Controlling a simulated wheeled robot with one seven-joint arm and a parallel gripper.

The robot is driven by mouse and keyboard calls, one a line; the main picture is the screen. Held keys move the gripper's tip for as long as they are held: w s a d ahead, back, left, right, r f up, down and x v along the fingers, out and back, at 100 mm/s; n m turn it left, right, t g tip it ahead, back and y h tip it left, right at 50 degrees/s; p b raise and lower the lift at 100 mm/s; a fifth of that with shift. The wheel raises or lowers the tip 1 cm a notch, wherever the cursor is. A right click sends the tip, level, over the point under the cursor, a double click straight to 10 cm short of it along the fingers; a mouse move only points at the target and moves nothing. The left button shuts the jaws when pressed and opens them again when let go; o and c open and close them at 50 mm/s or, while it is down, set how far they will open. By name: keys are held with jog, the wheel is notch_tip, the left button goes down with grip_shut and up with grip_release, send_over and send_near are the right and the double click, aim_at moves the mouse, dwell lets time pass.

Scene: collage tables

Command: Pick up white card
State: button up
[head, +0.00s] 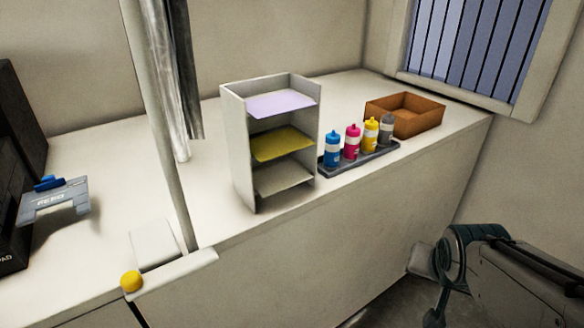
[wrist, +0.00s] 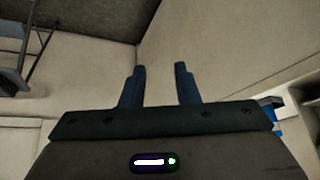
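A pale, whitish card (head: 283,180) lies flat on the lowest shelf of a small grey rack (head: 241,150) on the white counter. A yellow-olive card (head: 281,143) lies on the middle shelf and a lilac card (head: 281,103) on the top one. The rack's front is open toward the camera. My gripper (wrist: 160,72) shows in the wrist view with its two dark blue fingers apart and nothing between them. It points at bare wall and ceiling.
Right of the rack stands a dark tray (head: 341,166) with several coloured bottles, beside a brown open box (head: 437,121). A grey pole (head: 165,150) rises at left. A grey device with blue on top (head: 52,203) is at far left.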

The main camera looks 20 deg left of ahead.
jog(key=w+a+m+t+y, duration=0.1)
jog(key=w+a+t, duration=0.25)
jog(key=w, duration=0.25)
jog(key=m+t+y+b, duration=0.25)
jog(key=m+y, duration=0.25)
jog(key=y, duration=0.8)
send_near(278, 182)
jog(key=shift+p+x, duration=0.7)
jog(key=shift+x, duration=4.3)
jog(key=shift+f+g, duration=0.1)
jog(key=shift+g, duration=0.2)
grip_shut()
